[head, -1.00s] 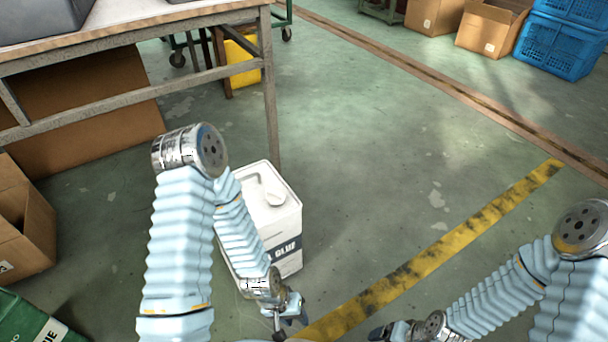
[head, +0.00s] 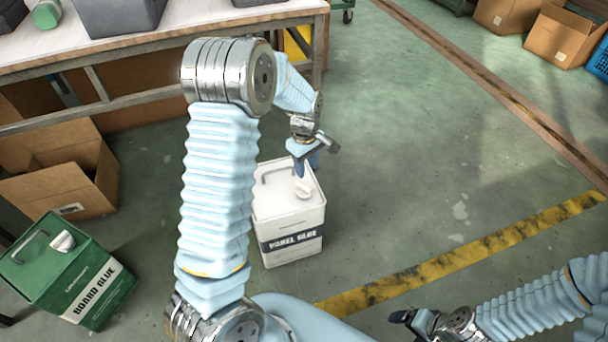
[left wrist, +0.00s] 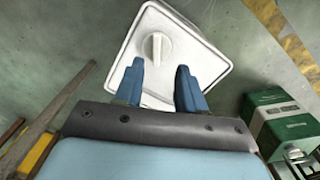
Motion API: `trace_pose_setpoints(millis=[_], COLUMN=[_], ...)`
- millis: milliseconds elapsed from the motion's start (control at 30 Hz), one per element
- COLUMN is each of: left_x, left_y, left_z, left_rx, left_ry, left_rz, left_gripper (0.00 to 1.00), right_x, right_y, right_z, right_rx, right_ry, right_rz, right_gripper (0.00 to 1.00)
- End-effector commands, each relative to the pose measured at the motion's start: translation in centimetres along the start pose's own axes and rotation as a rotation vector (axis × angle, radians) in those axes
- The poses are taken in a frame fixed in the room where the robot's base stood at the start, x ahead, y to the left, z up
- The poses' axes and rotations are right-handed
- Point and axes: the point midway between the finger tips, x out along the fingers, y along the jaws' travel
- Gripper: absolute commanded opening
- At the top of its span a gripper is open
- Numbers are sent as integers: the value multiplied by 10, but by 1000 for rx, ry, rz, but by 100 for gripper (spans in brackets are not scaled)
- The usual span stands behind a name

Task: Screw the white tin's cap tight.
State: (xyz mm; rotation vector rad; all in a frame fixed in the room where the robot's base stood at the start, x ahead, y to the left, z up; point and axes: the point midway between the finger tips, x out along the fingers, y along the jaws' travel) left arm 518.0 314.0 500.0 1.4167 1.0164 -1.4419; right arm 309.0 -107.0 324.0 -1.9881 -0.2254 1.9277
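The white tin (head: 290,215) stands upright on the floor, labelled "PANEL GLUE", with a carrying handle on its top. Its white cap (head: 303,193) sits on the top; in the left wrist view the cap (left wrist: 157,47) shows a raised grip bar. Whether it is tight cannot be told. My left gripper (head: 306,170) is above the tin near the cap. In the left wrist view its blue fingers (left wrist: 160,85) are apart, with nothing between them, and the cap lies beyond the tips. My right gripper (head: 403,317) is low at the right, away from the tin; its fingers are unclear.
A green "BOARD GLUE" tin (head: 75,275) with a white cap stands at the left. Behind it is an open cardboard box (head: 65,190). A workbench (head: 150,50) stands at the back left. The floor right of the white tin is clear, with a yellow line (head: 460,260).

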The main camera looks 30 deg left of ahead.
Motion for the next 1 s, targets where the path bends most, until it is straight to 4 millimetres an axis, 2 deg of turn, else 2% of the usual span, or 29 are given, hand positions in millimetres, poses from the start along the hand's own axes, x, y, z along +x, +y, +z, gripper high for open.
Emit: trace_pose_setpoints(millis=[33,100,167,233,367,700,833,1000], left_x=[-20,-38,-43,-40,-18,60,79,91], left_y=[4,6,5,4,4,3,3,3], left_z=[-8,-14,-17,-18,-19,-21,-21,-21], left_rx=[-54,-112,-139,-149,-149,-147,-146,-146], left_ry=[15,25,29,30,28,28,28,29], left_rz=[2,-4,-9,-13,-16,-15,-14,-12], left_gripper=[39,39,39,39,39,39,39,39], right_x=[1,1,1,1,2,4,4,4], right_y=[0,0,0,0,1,2,2,2], right_z=[0,0,0,0,0,0,0,0], right_rx=[0,0,0,0,0,1,1,1], right_ry=[0,0,0,0,0,0,1,1], right_rz=[0,0,0,0,0,0,0,0], right_gripper=[86,86,86,86,86,86,86,86])
